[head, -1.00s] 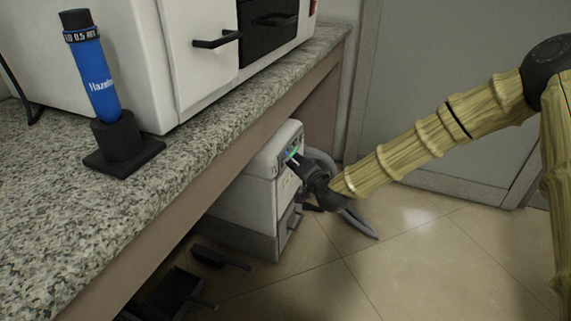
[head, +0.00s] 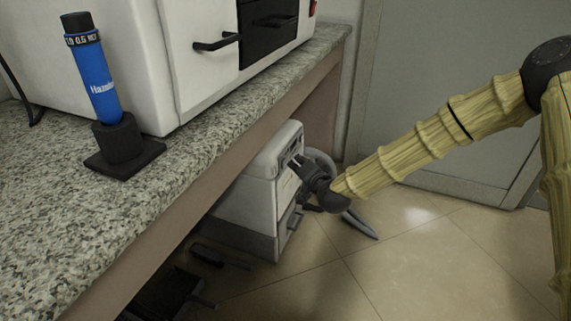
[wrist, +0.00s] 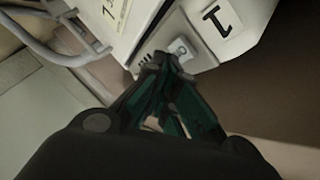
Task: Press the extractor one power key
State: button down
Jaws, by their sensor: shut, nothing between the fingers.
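The extractor (head: 250,200) is a white and grey box standing on the floor under the bench. Its panel shows close up in the wrist view (wrist: 135,22), with a white plate (wrist: 222,22) bearing a dark mark that looks like a 1. A small pale key (wrist: 181,48) with a faint symbol sits below that plate. My gripper (head: 297,163) is shut and empty, with its tips at the upper front panel. In the wrist view the fingertips (wrist: 166,62) are right beside the key and partly cover it; I cannot tell whether they touch. No lit lamp shows on the panel now.
The speckled bench top (head: 60,220) overhangs the extractor. A blue cylinder (head: 97,85) stands in a black holder on it, by a white appliance (head: 135,50). Dark objects (head: 170,290) lie on the floor under the bench.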

jog(key=shift+s+d, duration=0.1)
jog(key=shift+d, duration=0.1)
jog(key=s+d+p, duration=0.1)
jog(key=s+d, duration=0.1)
jog(key=d, duration=0.3)
jog(key=shift+d, duration=0.4)
dwell(0.3)
jog(key=shift+f, duration=0.1)
jog(key=s+d+f+n+g+h+p, duration=0.1)
jog(key=s+d+f+g, duration=0.15)
jog(key=s+f, duration=0.9)
jog(key=s+d+f+n+g+h, duration=0.2)
jog(key=s+f+g, duration=0.2)
jog(key=s+f, duration=0.7)
jog(key=s+d+f+n+g+h+p, duration=0.1)
jog(key=s+d+f+g, duration=0.3)
jog(key=s, duration=0.6)
jog(key=s+d+f+n+g+h, duration=0.1)
jog(key=s+d+h, duration=0.1)
jog(key=s+d, duration=0.55)
jog(key=s+d+f+n+g+h+p, duration=0.1)
jog(key=s+d+f+g, duration=0.2)
jog(key=s, duration=0.8)
notch_tip(320, 180, up, 38)
jog(key=p, duration=3.7)
jog(key=shift+w+d+f+t, duration=0.15)
jog(key=shift+d+f+t, duration=0.1)
jog(key=shift+t, duration=0.2)
